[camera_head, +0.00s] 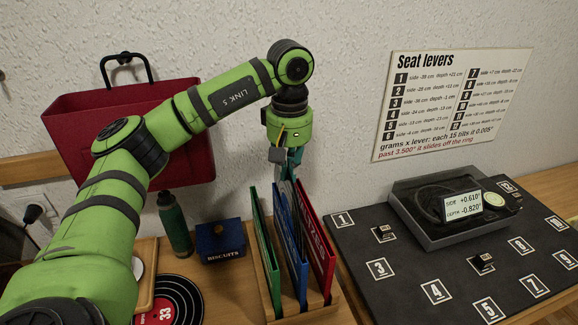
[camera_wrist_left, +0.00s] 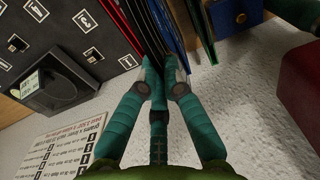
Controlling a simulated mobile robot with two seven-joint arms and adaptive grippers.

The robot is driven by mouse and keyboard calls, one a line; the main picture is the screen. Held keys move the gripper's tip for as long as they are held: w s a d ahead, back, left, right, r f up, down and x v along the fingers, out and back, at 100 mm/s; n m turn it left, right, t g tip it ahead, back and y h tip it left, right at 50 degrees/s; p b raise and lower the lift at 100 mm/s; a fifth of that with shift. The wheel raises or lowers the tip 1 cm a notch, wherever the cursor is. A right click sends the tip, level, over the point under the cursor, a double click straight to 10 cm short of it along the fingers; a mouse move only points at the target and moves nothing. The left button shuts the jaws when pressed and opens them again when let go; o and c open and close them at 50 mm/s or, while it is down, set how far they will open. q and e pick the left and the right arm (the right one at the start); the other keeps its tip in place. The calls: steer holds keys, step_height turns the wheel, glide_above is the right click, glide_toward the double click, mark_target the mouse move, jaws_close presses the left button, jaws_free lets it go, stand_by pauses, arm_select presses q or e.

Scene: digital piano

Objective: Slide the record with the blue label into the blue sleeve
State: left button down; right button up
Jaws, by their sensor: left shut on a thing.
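The blue sleeve (camera_head: 289,245) stands upright in a wooden rack, between a green sleeve (camera_head: 264,240) and a red sleeve (camera_head: 316,240). My left gripper (camera_head: 287,178) points down at the far top end of the blue sleeve. In the left wrist view its teal fingers (camera_wrist_left: 165,65) are closed together on a thin dark edge, which I take to be the record, beside the blue sleeve (camera_wrist_left: 174,22). The blue label is hidden, and I cannot tell how far the record sits inside the sleeve. My right gripper is not in view.
A record with a red label (camera_head: 165,315) lies at the lower left. A green bottle (camera_head: 174,225) and a blue biscuit box (camera_head: 220,242) stand left of the rack. A black numbered board (camera_head: 405,265) with a tilt display (camera_head: 463,206) is on the right.

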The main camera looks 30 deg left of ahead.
mark_target(289, 195)
arm_select(q)
steer(key=shift+f+b, duration=2.35)
steer(key=shift+f, duration=1.25)
steer(key=c, duration=1.3)
jaws_free()
steer(key=shift+r+p, duration=1.95)
steer(key=shift+r, duration=0.6)
